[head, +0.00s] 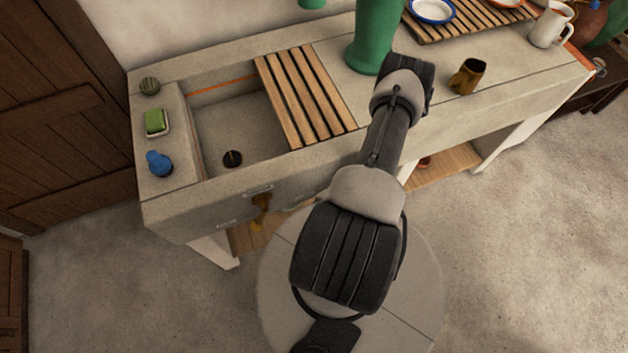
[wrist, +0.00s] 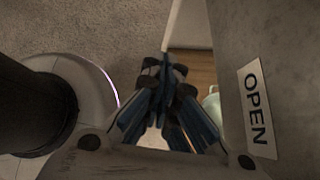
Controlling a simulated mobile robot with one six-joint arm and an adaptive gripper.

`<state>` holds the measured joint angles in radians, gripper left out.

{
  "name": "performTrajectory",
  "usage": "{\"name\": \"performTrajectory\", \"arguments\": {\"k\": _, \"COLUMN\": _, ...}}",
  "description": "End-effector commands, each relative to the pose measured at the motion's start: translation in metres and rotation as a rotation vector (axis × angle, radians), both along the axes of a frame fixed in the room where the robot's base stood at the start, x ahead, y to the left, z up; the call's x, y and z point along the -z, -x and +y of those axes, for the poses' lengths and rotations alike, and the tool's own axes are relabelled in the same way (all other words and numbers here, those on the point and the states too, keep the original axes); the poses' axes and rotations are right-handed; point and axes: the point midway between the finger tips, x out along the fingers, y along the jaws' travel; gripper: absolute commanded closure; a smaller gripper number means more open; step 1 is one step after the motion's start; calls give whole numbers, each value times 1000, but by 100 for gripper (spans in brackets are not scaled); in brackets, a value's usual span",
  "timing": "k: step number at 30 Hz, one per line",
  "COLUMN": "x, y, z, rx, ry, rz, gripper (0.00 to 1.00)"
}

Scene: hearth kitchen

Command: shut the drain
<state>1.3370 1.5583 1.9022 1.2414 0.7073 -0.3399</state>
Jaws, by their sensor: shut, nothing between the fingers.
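The stone sink (head: 215,120) has a dark round drain piece (head: 232,158) on its basin floor. A brass lever or tap (head: 261,203) is on the sink's front face, its lower part hanging down. Two small pale labels are beside it, one above (head: 258,189) and one lower left (head: 228,223), too small to read. In the wrist view a white label reading OPEN (wrist: 256,108) is on the stone face right of my gripper. My gripper (wrist: 164,80) is shut and empty, apart from that face. The brass piece does not show there; my gripper is hidden in the head view.
A slatted wooden board (head: 305,97) covers the basin's right part. A blue item (head: 159,163), green soap (head: 155,121) and a scrubber (head: 149,86) line the left ledge. A green pump (head: 375,35) and a brown mug (head: 467,76) stand to the right. A wooden shelf lies below.

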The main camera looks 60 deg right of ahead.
Motion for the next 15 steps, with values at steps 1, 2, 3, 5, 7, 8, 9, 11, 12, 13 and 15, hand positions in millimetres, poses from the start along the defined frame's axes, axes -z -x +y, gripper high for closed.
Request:
{"name": "performTrajectory", "arguments": {"k": 1, "x": -1, "y": 6, "z": -8, "rx": 4, "ry": 3, "rz": 0, "gripper": 100}}
{"name": "performTrajectory", "arguments": {"k": 2, "x": -1, "y": 9, "z": -11, "rx": 4, "ry": 3, "rz": 0, "gripper": 100}}
{"name": "performTrajectory", "arguments": {"k": 3, "x": -1, "y": 12, "z": -15, "rx": 2, "ry": 2, "rz": -1, "gripper": 100}}
{"name": "performTrajectory", "arguments": {"k": 5, "x": -1, "y": 16, "z": -20, "rx": 1, "ry": 2, "rz": 0, "gripper": 100}}
{"name": "performTrajectory", "arguments": {"k": 7, "x": -1, "y": 19, "z": -23, "rx": 1, "ry": 1, "rz": 1, "gripper": 100}}
{"name": "performTrajectory", "arguments": {"k": 8, "x": -1, "y": 20, "z": -24, "rx": 1, "ry": 1, "rz": 1, "gripper": 100}}
{"name": "performTrajectory", "arguments": {"k": 9, "x": -1, "y": 21, "z": -25, "rx": 1, "ry": 1, "rz": 1, "gripper": 100}}
{"name": "performTrajectory", "arguments": {"k": 11, "x": -1, "y": 21, "z": -25, "rx": 1, "ry": 0, "rz": 1, "gripper": 100}}
{"name": "performTrajectory", "arguments": {"k": 12, "x": -1, "y": 22, "z": -25, "rx": 0, "ry": 0, "rz": 2, "gripper": 100}}
{"name": "performTrajectory", "arguments": {"k": 13, "x": -1, "y": 22, "z": -25, "rx": 0, "ry": 0, "rz": 2, "gripper": 100}}
{"name": "performTrajectory", "arguments": {"k": 15, "x": -1, "y": 21, "z": -25, "rx": 0, "ry": 0, "rz": 2, "gripper": 100}}
